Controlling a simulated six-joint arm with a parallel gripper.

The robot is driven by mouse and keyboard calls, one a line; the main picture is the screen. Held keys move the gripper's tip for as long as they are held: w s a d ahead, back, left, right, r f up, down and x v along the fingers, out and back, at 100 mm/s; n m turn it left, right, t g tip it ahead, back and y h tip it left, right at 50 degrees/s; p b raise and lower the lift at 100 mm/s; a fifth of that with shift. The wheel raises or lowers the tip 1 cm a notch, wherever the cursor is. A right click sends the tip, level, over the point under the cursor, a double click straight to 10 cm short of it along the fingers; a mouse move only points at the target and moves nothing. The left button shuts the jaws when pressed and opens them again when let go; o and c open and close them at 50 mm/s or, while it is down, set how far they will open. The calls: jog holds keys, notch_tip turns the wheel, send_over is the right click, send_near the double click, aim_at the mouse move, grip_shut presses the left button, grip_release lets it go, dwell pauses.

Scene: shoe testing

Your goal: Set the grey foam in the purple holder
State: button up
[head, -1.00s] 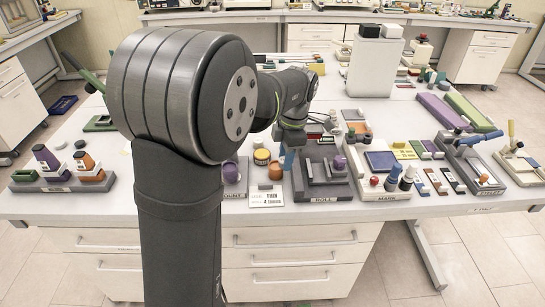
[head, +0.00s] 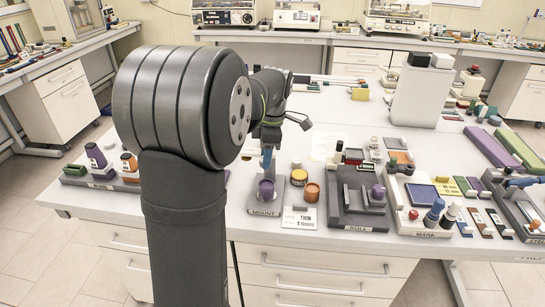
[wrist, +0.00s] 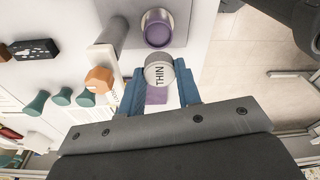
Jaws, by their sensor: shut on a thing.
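My gripper (head: 267,163) hangs over the MOUNT station, its blue fingers pointing down, with the purple holder (head: 266,189) below them. In the wrist view, my gripper (wrist: 160,88) is shut on a pale grey round piece marked THIN (wrist: 160,70), which I take to be the grey foam. The purple holder (wrist: 158,28), a round cup, lies just beyond it, clear of the piece in the picture. The height between them is hard to judge. A purple patch (wrist: 156,95) shows between the fingers; I cannot tell what it is. The held piece is not clear in the head view.
A yellow jar (head: 298,177), an orange cup (head: 312,192) and a white THIN card (head: 299,217) stand right of the holder. The ROLL station (head: 358,222) is further right. In the wrist view, an orange piece (wrist: 98,80) and teal knobs (wrist: 61,97) lie left.

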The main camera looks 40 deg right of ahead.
jog(key=shift+f, duration=0.1)
send_over(265, 185)
jog(key=shift+s+d+f, duration=0.1)
jog(key=shift+f, duration=1.35)
jog(key=shift+s+d+f, duration=0.1)
jog(key=shift+f, duration=1.3)
jog(key=shift+f, duration=0.75)
jog(key=o, duration=1)
jog(key=r, duration=0.5)
jog(key=d+r, duration=0.1)
jog(key=r, duration=0.5)
jog(key=s+r, duration=0.1)
jog(key=r, duration=0.5)
jog(key=shift+d+r, duration=0.15)
jog(key=shift+d, duration=0.25)
